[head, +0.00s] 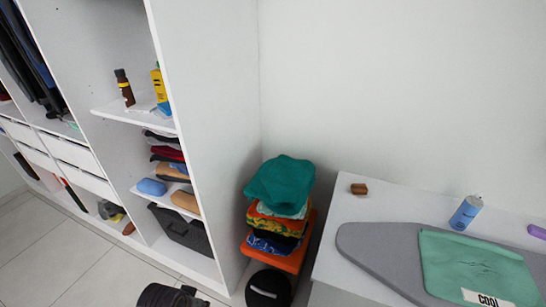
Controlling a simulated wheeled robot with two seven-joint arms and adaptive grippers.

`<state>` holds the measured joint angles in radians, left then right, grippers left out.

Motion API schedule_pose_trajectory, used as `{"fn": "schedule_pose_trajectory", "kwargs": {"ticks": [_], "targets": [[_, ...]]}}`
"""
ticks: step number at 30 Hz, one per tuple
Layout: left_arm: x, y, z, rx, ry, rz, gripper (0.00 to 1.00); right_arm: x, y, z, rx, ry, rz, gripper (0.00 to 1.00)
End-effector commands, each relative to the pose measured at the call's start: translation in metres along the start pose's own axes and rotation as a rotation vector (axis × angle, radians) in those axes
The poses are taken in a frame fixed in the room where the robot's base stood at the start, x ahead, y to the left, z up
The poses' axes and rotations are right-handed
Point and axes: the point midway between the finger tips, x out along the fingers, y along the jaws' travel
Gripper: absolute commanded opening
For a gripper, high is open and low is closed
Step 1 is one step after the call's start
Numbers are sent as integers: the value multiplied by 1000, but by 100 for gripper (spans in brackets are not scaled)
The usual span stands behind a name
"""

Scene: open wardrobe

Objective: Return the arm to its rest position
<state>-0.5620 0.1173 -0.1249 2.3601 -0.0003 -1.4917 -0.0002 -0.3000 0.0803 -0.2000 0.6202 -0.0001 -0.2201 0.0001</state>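A dark, rounded part of what looks like my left arm and gripper (178,296) shows at the bottom edge, left of the middle. It is over the floor in front of the wardrobe and cut off by the frame. Its fingers cannot be made out, so whether it is open or shut does not show. No object is seen in it. My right gripper is not in view.
The open white wardrobe (205,130) stands at the left with bottles and folded clothes. A clothes stack (278,215) sits beside it, with a dark round object (268,290) below. A white table (335,235) bears an ironing board (385,250), green cloth (470,262) and spray can (466,212).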

Motion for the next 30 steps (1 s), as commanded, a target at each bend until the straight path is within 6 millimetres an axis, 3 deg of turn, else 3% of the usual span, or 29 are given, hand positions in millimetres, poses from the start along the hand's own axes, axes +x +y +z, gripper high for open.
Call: {"fn": "schedule_pose_trajectory", "kwargs": {"ticks": [5,13,30], "targets": [[32,1,5,1,-13,2,33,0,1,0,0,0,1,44],[100,4,23,5,-36,6,33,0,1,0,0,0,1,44],[231,11,92,13,-85,13,33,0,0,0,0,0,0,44]]}}
